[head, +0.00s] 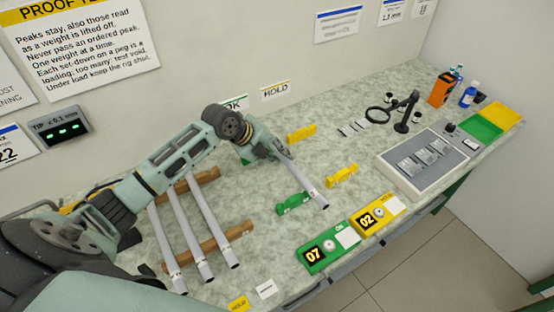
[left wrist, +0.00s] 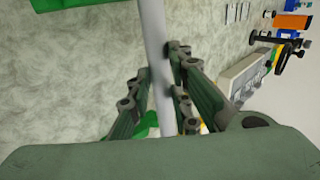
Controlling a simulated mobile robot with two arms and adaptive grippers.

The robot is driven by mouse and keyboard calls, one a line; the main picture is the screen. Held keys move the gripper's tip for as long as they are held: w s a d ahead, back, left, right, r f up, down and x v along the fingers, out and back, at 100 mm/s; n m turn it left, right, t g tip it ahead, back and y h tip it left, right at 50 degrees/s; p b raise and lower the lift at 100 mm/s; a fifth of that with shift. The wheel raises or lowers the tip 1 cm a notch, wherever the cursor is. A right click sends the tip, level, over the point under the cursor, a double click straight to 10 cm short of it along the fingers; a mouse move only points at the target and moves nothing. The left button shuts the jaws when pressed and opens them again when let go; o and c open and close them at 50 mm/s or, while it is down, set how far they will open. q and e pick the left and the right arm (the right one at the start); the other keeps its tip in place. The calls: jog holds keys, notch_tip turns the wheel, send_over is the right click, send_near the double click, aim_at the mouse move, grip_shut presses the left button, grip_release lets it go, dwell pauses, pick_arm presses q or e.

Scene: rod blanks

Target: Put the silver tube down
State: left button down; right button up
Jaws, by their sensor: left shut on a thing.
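My left gripper (head: 284,158) is shut on a silver tube (head: 310,188), which slants toward the table's front edge. In the left wrist view the tube (left wrist: 154,30) runs between the two fingers of the gripper (left wrist: 158,82). Its near end shows just right of a green notched rest (head: 293,204); whether it is above or touching anything there I cannot tell. A yellow notched rest (head: 342,175) stands to the right, with another yellow rest (head: 302,132) behind. My right gripper is not in view.
Several silver tubes (head: 190,232) lie across brown wooden rests (head: 228,236) at left. Green counter box 07 (head: 331,247) and yellow box 02 (head: 377,214) line the front edge. A grey panel (head: 430,160) and magnifier stand (head: 404,112) are farther right.

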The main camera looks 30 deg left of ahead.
pick_arm(q)
notch_tip(320, 180, down, 3)
jog(key=shift+s+d+r+p, duration=0.1)
jog(key=shift+r+p, duration=0.1)
jog(key=shift+p, duration=0.15)
jog(key=shift+f, duration=0.5)
jog(key=c, duration=1.6)
grip_release()
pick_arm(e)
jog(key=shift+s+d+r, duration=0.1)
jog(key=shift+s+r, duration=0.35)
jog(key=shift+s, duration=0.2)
